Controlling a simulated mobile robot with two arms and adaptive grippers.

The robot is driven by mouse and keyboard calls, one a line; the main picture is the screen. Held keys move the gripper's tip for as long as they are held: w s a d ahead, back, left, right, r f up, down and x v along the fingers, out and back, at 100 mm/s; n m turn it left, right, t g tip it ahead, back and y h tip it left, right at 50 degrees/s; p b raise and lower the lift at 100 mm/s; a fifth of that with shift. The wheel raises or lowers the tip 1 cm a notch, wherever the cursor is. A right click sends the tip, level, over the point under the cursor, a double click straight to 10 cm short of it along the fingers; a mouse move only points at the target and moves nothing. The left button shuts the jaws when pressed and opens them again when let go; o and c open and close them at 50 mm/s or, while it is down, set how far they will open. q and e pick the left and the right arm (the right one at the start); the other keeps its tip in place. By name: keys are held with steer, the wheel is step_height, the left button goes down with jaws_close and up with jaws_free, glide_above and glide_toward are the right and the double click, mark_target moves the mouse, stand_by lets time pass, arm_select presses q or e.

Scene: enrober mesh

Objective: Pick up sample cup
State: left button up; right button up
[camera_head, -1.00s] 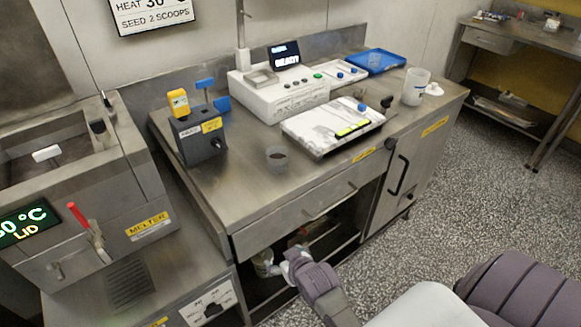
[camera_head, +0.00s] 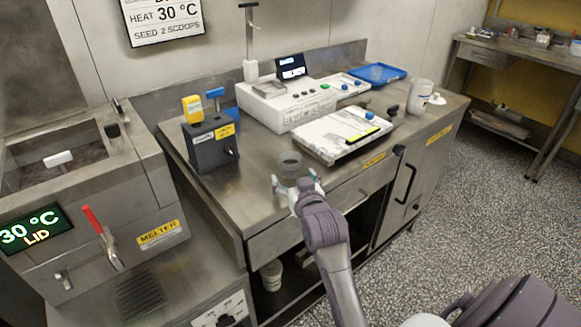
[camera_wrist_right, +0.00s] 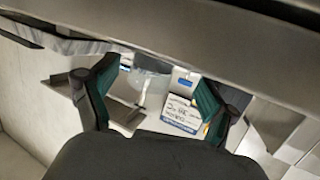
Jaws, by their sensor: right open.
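The sample cup (camera_head: 290,164), small and greyish with dark contents, stands upright near the worktop's front edge in the head view. My right gripper (camera_head: 295,180) is open at the front edge, just in front of the cup, with its fingertips spread to either side. Its fingers do not visibly touch the cup. In the right wrist view, the open green-padded fingers (camera_wrist_right: 157,76) frame a pale translucent shape and a printed label. I cannot tell whether that shape is the cup. My left gripper is out of view.
On the worktop (camera_head: 262,196) stand a dark grey device (camera_head: 209,148) left of the cup, a white tray (camera_head: 330,145) to its right and a white instrument (camera_head: 290,105) behind. A melter (camera_head: 100,235) stands at the left. A white container (camera_head: 271,276) sits on the shelf below.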

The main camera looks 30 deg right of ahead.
mark_target(294, 172)
steer(key=x, duration=0.5)
steer(key=shift+w+d+r, duration=0.2)
steer(key=shift+w+d, duration=0.1)
steer(key=shift+d, duration=0.2)
steer(key=shift+s, duration=0.1)
steer(key=c, duration=1.3)
